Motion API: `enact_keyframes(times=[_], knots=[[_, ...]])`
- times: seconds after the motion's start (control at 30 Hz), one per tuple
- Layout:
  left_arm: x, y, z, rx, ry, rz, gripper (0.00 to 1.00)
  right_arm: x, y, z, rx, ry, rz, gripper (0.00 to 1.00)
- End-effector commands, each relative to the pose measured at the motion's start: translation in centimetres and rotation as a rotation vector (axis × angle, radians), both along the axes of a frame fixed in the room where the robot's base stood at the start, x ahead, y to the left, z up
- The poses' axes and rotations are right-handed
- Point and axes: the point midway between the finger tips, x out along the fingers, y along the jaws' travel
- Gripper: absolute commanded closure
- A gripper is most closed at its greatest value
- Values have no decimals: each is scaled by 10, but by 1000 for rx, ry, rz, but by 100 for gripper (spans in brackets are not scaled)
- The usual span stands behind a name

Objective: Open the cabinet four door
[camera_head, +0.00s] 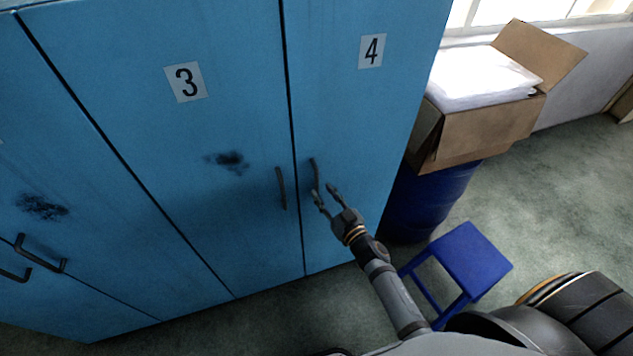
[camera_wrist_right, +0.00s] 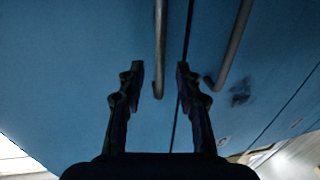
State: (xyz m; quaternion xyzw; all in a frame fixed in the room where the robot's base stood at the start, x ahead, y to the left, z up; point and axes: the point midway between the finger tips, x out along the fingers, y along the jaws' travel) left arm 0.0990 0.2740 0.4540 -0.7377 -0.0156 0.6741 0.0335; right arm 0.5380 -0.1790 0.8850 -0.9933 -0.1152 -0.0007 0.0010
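The blue door of cabinet four (camera_head: 355,110) is shut and carries a white "4" label (camera_head: 371,51). Its dark vertical bar handle (camera_head: 314,170) is near the door's left edge. My right gripper (camera_head: 323,189) is open and empty, just in front of this handle near its lower part. In the right wrist view, the two fingers (camera_wrist_right: 160,68) are apart, with the lower end of the handle (camera_wrist_right: 160,40) showing between them. I cannot tell whether the handle is inside the finger depth; the fingers are not closed on it. My left gripper is out of view.
Cabinet three's door (camera_head: 215,120) is shut, its handle (camera_head: 281,188) close to the left of cabinet four's. Right of the cabinets stand a blue drum (camera_head: 427,203) bearing a cardboard box (camera_head: 480,132) and a blue stool (camera_head: 463,262). Floor shows beyond them.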

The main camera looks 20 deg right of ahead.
Motion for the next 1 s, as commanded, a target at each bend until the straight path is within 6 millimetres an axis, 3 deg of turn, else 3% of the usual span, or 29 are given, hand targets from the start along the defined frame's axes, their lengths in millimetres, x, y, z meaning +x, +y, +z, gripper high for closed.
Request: enact_keyframes(times=[0.1, 0.23, 0.6, 0.87, 1.0], knots=[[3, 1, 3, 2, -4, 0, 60, 24, 5, 1, 0, -1, -1, 65], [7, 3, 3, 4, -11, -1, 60, 40, 9, 0, 1, 0, -1, 65], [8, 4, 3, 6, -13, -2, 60, 47, 11, -1, 0, 1, -1, 65], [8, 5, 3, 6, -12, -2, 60, 47, 11, -1, 0, 1, -1, 100], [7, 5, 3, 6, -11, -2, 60, 47, 11, -1, 0, 1, -1, 100]])
